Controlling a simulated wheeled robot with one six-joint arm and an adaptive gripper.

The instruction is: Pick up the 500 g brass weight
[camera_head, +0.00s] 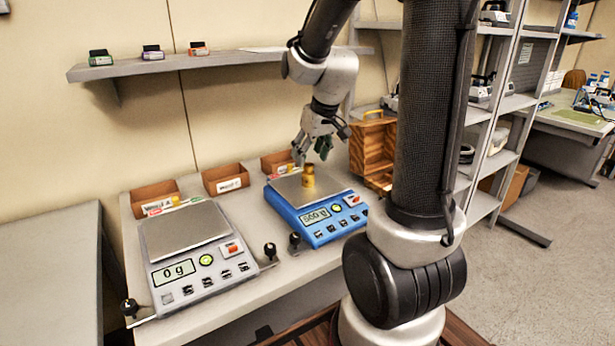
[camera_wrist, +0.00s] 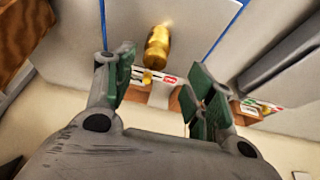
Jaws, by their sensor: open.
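The brass weight (camera_head: 308,176) stands upright on the pan of the blue scale (camera_head: 318,222), whose display appears to read 500. In the wrist view the brass weight (camera_wrist: 157,47) shows beyond the fingertips, between their lines. My gripper (camera_head: 312,154) is just above and beside the weight in the head view. In the wrist view my gripper (camera_wrist: 155,75) has its two green-padded fingers spread apart with nothing between them. The weight is apart from both fingers as far as I can see.
A grey scale (camera_head: 180,228) reading 0 g stands left of the blue one, its pan empty. Small cardboard bins (camera_head: 226,179) line the back of the table. An open wooden case (camera_head: 373,150) stands right of the gripper. A shelf (camera_head: 150,66) hangs on the wall behind.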

